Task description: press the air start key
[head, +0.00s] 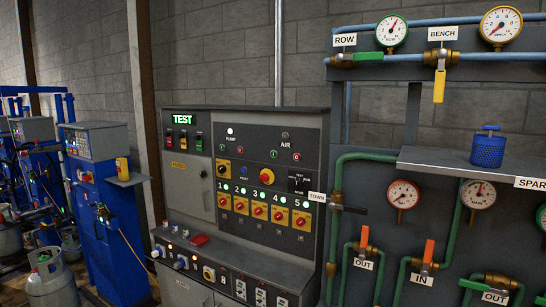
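A grey control cabinet (257,240) stands at the centre of the head view, with a dark upper panel. Under the label AIR (285,145) are two small round keys, a green one (274,154) on the left and a red one (297,156) on the right. The lamp (285,134) above AIR looks dark. The PUMP lamp (230,131) to the left is lit white, with a green key (222,147) and a red key (236,149) below it. Neither of my grippers is in view.
Several red-on-yellow rotary switches (259,211) sit lower on the panel. A sloping console (245,263) juts out below. Green pipes, gauges (403,195) and valves fill the right. Blue dispensing scales (105,220) and a gas cylinder (55,283) stand at left.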

